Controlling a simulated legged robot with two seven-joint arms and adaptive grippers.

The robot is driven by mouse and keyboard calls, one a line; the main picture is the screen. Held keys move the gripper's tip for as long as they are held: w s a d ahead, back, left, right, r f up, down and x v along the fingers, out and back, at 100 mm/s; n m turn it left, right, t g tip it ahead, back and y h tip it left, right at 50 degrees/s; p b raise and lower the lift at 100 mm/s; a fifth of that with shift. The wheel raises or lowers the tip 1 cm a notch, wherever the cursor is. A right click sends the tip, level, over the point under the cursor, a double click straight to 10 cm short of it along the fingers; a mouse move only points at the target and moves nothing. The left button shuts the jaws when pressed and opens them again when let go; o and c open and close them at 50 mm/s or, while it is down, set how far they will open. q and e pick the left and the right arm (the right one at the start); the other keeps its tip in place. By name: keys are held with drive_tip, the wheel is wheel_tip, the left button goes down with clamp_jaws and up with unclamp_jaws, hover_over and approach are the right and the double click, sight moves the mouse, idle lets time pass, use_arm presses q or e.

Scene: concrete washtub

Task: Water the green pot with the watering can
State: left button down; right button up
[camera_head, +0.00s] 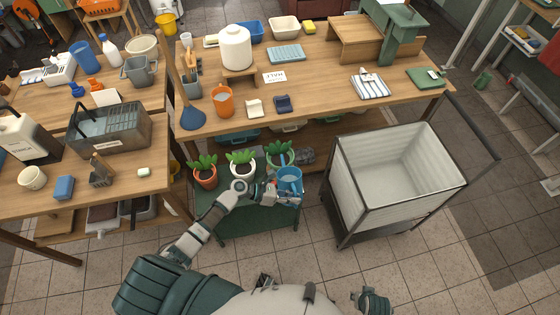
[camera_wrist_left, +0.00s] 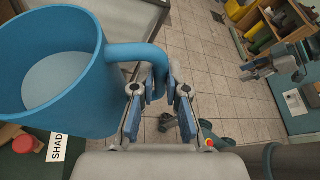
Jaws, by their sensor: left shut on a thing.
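The blue watering can (camera_head: 289,181) is at the right end of the low green plant stand (camera_head: 232,226), looking about upright. My left gripper (camera_head: 271,190) is shut on its handle (camera_wrist_left: 138,52). In the left wrist view, the can's open top (camera_wrist_left: 60,75) shows a pale blue inside; I cannot tell whether this is water. The green pot (camera_head: 279,161) with a leafy plant stands just behind the can. A narrow blue part, seemingly the spout, overlaps the pot's front. Whether the can touches the stand is unclear.
A white pot (camera_head: 240,170) and a terracotta pot (camera_head: 205,176) with plants stand left of the green pot. A large white-lined cart (camera_head: 398,172) is close on the right. A wooden workbench (camera_head: 330,70) crowded with items is behind. Tiled floor is clear in front.

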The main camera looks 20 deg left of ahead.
use_arm(q)
drive_tip(key=shift+r, duration=0.2)
drive_tip(key=shift+w+r+p, duration=0.15)
drive_tip(key=shift+r+p, duration=0.3)
drive_tip(key=shift+p, duration=0.35)
drive_tip(key=shift+f, duration=0.15)
drive_tip(key=shift+f+b, duration=0.35)
drive_tip(key=shift+f, duration=0.45)
drive_tip(key=shift+s+d+f+m+b, duration=0.1)
drive_tip(key=shift+s+f+m+b, duration=0.1)
drive_tip(key=shift+f, duration=0.25)
drive_tip(key=shift+s+f+m+b, duration=0.1)
drive_tip(key=shift+f+m+b, duration=0.1)
drive_tip(key=shift+f, duration=0.2)
